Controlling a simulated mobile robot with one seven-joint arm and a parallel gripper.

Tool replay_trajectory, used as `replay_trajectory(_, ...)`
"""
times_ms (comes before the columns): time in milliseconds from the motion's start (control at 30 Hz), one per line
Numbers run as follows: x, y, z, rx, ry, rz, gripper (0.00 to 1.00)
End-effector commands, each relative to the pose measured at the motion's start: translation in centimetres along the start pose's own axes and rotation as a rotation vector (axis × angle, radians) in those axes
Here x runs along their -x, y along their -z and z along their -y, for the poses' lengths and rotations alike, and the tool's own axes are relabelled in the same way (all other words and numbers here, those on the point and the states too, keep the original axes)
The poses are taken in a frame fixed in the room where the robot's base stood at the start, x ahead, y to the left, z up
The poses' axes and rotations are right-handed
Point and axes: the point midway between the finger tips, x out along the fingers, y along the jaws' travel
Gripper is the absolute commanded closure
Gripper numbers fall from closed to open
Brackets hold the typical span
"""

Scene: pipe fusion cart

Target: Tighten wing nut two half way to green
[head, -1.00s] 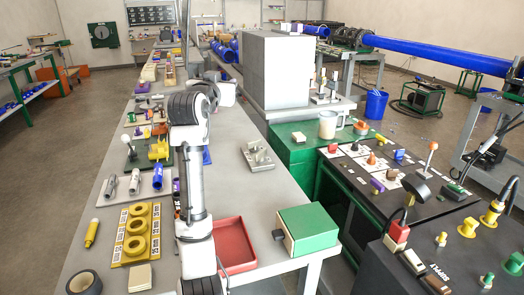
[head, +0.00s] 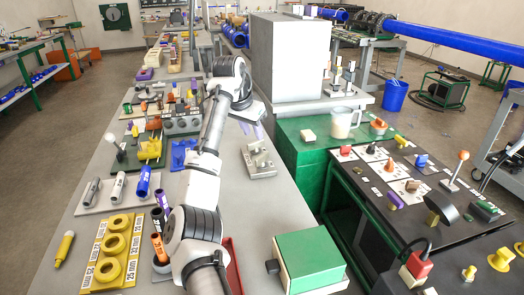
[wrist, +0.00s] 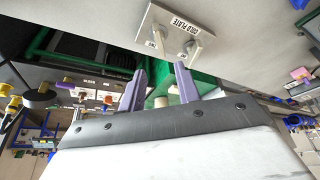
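A pale metal plate (head: 260,172) with raised metal fittings lies on the grey bench, right of my arm. In the wrist view the plate (wrist: 181,46) bears a "COLD PLATE" label and two pale fittings, each with a small tag. The left fitting (wrist: 157,37) and right fitting (wrist: 193,47) look like the wing nuts, but their exact shape and angle are too small to read. I see no clear green mark on the plate. My gripper (wrist: 160,68) is open, its two purple fingers apart and empty. In the head view my gripper (head: 257,130) is just beyond the plate, apart from it.
A green-topped box (head: 308,258) and a red tray (head: 234,262) sit at the bench's near end. Tools and yellow rings (head: 115,245) line the left side.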

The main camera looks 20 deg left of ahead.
Motion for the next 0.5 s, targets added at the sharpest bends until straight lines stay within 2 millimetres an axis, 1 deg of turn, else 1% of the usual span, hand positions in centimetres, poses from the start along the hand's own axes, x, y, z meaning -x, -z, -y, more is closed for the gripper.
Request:
replay_trajectory(33, -1.0, 0.0, 0.0, 0.001, -0.002, 0.003, 0.67)
replay_trajectory(300, -6.8, 0.0, 0.0, 0.002, -0.002, 0.002, 0.67)
replay_trajectory(400, -8.5, 0.0, -0.1, 0.001, -0.002, 0.002, 0.67)
replay_trajectory(500, -9.8, 0.0, -0.1, 0.001, -0.001, 0.002, 0.67)
